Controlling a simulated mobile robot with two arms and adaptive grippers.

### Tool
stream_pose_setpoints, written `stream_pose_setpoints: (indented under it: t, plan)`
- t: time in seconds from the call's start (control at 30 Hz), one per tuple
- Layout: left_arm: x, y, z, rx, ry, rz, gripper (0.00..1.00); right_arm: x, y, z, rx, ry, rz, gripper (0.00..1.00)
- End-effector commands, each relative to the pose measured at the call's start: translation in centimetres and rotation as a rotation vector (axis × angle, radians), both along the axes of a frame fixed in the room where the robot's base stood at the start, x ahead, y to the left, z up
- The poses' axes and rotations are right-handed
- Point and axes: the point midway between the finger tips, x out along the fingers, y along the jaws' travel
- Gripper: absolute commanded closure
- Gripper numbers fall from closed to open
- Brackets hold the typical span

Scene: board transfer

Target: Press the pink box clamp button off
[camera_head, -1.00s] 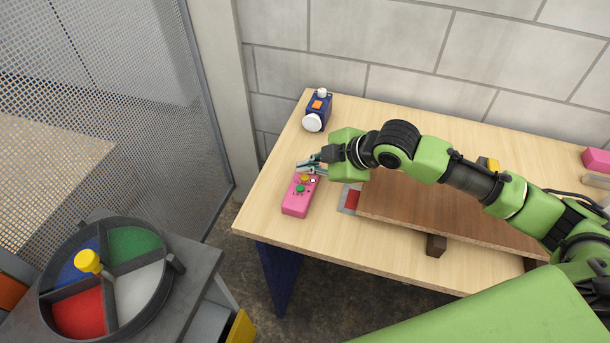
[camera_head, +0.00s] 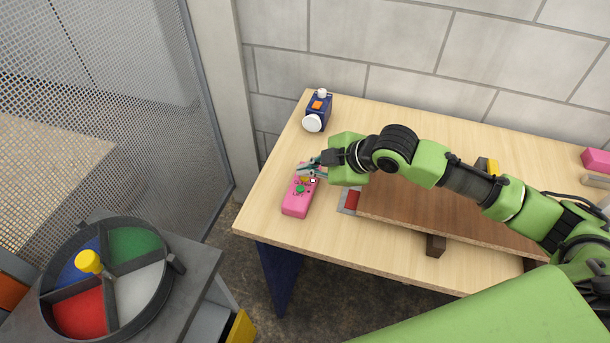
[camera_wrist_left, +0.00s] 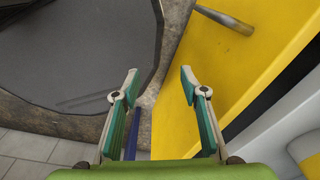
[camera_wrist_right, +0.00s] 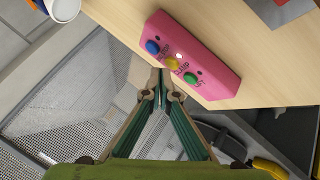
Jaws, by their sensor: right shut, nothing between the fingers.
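The pink box (camera_head: 297,205) lies on the wooden table near its left edge. In the right wrist view the box (camera_wrist_right: 215,65) shows a blue button (camera_wrist_right: 152,47), a yellow button (camera_wrist_right: 172,63), a green button (camera_wrist_right: 190,77) and a small white spot. Dark lettering runs beside the buttons, partly legible. My right gripper (camera_head: 306,169) is shut and empty at the far end of the box; its tips (camera_wrist_right: 160,74) appear close to the yellow button, contact unclear. In the head view the fingers partly cover the button end. My left gripper (camera_wrist_left: 160,77) is open and empty.
A blue device (camera_head: 318,110) with a white knob and orange top stands behind the box. A brown board (camera_head: 450,220) lies right of it, beside a red-and-grey piece (camera_head: 351,199). A round divided tray (camera_head: 165,290) is at lower left. A mesh fence stands left.

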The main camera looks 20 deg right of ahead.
Motion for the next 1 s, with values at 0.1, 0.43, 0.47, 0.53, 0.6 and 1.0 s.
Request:
stream_pose_setpoints:
  t: [0.1, 0.43, 0.47, 0.53, 0.6, 1.0]
  plan:
    - [0.00, -0.01, -0.01, 0.000, 0.000, 0.000, 0.60, 0.00, 0.01, -0.01, 0.000, 0.000, 0.000, 1.00]
    - [0.00, -0.01, -0.01, 0.000, 0.000, 0.000, 0.60, -0.01, 0.01, -0.23, 0.001, 0.001, 0.000, 1.00]
    - [0.00, -0.01, -0.01, 0.000, 0.000, 0.000, 0.60, -0.01, 0.01, -0.27, 0.001, 0.001, 0.000, 1.00]
    - [0.00, -0.01, -0.01, 0.000, 0.000, 0.000, 0.60, -0.01, 0.00, -0.36, 0.001, 0.001, 0.000, 1.00]
    - [0.00, -0.01, -0.01, 0.000, 0.000, 0.000, 0.60, 0.00, 0.00, -0.45, 0.001, 0.001, 0.000, 1.00]
    - [0.00, -0.01, -0.01, 0.000, 0.000, 0.000, 0.60, -0.02, 0.00, -0.86, 0.000, 0.002, -0.001, 1.00]
